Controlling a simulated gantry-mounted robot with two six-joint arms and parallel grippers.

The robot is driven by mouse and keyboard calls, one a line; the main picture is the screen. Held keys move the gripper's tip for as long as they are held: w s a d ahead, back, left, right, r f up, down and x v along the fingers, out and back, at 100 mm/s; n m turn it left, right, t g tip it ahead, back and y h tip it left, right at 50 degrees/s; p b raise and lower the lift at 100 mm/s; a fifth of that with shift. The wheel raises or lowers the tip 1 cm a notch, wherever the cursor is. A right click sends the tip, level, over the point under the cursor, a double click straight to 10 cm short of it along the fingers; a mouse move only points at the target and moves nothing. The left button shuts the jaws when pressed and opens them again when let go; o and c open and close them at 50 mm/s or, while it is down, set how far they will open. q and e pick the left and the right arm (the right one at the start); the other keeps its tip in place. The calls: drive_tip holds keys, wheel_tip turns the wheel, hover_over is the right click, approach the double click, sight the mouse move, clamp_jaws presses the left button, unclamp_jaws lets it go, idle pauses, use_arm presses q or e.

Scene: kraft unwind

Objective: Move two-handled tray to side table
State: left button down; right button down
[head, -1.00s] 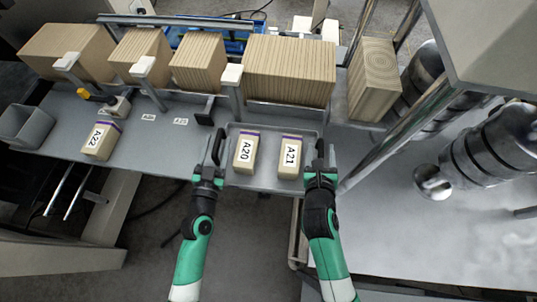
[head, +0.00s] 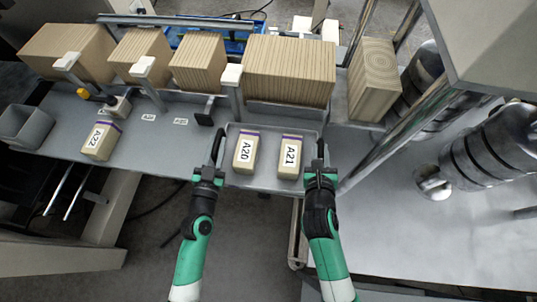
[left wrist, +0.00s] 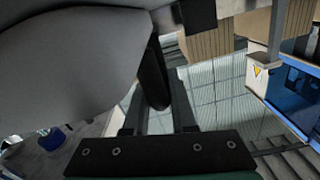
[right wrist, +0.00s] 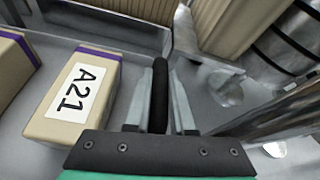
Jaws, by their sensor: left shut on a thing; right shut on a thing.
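The grey two-handled tray (head: 270,184) sits at the front middle of the grey bench in the head view. It holds two tan blocks with purple bands, labelled A20 (head: 246,153) and A21 (head: 290,156); A21 also shows in the right wrist view (right wrist: 78,98). My left gripper (head: 211,168) is shut on the tray's left black handle (left wrist: 153,75). My right gripper (head: 320,168) is shut on its right black handle (right wrist: 159,95). Whether the tray touches the bench cannot be told.
Block A22 (head: 101,140) and a grey bin (head: 25,127) are at the left of the bench (head: 160,150). Large wood-grain blocks (head: 288,70) line the back behind posts. A pale surface (head: 430,245) with metal cylinders and a slanted metal post (head: 400,125) lies to the right.

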use_arm(q)
drive_tip(key=shift+r, duration=0.2)
use_arm(e)
drive_tip(key=shift+r, duration=0.15)
idle(0.6)
